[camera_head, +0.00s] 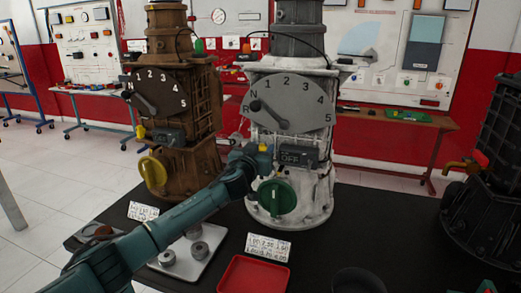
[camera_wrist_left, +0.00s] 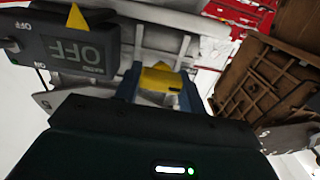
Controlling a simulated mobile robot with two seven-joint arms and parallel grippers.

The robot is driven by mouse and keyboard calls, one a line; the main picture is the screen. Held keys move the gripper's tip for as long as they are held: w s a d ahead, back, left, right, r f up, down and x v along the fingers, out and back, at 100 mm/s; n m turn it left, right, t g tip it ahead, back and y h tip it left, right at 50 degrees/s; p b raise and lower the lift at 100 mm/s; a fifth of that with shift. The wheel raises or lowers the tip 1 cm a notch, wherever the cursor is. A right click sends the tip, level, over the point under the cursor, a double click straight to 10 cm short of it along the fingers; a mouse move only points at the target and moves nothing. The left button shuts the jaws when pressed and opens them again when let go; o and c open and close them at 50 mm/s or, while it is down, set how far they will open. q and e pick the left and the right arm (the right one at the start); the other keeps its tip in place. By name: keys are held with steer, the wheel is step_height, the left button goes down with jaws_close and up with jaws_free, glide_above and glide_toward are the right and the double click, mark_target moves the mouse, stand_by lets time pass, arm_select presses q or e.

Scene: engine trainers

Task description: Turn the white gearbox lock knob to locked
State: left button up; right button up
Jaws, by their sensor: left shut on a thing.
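The white gearbox (camera_head: 305,100) stands upright on the black table, with a grey numbered dial plate (camera_head: 300,97) and a dark pointer lever. A dark box (camera_head: 295,157) below the plate reads OFF. A small yellow knob (camera_head: 263,148) sits just left of this box. My left gripper (camera_head: 252,160) is at that knob. In the left wrist view my left gripper (camera_wrist_left: 158,82) has its two blue fingers on either side of the yellow knob (camera_wrist_left: 158,78), shut on it. A green knob (camera_head: 277,197) is lower on the gearbox front. My right gripper is not in view.
A brown gearbox (camera_head: 178,100) with a large yellow knob (camera_head: 152,172) stands close on the left. A red tray (camera_head: 254,275), a label card (camera_head: 268,246) and a plate with metal parts (camera_head: 190,255) lie in front. A black gearbox (camera_head: 490,170) stands at right.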

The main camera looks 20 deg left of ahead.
arm_select(q)
steer(key=shift+m, duration=0.3)
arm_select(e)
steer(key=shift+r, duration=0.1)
arm_select(q)
steer(key=m, duration=0.3)
steer(key=shift+d+p, duration=0.1)
steer(key=shift+p, duration=0.3)
steer(key=m+p, duration=0.1)
steer(key=m, duration=0.4)
steer(key=shift+m, duration=0.3)
steer(key=shift+f+m+p, duration=0.1)
steer(key=shift+m+p, duration=0.2)
steer(key=shift+m, duration=0.6)
steer(key=m+p, duration=0.1)
steer(key=m, duration=0.2)
steer(key=shift+d, duration=0.1)
steer(key=m, duration=0.3)
steer(key=shift+f, duration=0.1)
steer(key=shift+m, duration=0.3)
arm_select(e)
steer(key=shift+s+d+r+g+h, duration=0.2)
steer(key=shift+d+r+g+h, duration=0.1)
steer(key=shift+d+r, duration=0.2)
arm_select(q)
steer(key=shift+p, duration=0.3)
steer(key=o, duration=1)
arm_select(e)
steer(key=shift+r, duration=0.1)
